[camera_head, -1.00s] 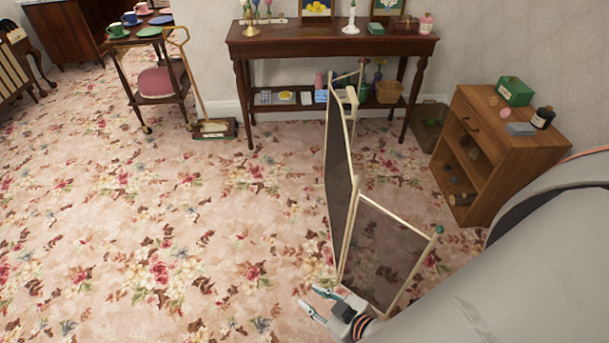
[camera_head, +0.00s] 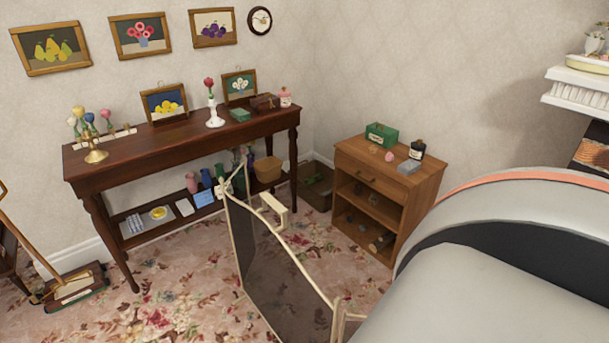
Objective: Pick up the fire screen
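The fire screen (camera_head: 285,275) has dark see-through mesh panels in a cream frame with a cream handle on its top edge. It is upright in the lower middle of the head view, in front of the dark console table. Its lower edge and near part are cut off by the picture or hidden behind my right arm, so I cannot tell whether it touches the carpet. My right arm fills the lower right corner, but its gripper is outside the picture. My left gripper is also out of view.
The console table (camera_head: 190,146) stands against the wall with vases, pictures and a candlestick. A wooden cabinet (camera_head: 388,200) with small items stands right of the screen. A dark box (camera_head: 315,190) is between them. A carpet sweeper (camera_head: 75,285) is at lower left. Carpet lies open left of the screen.

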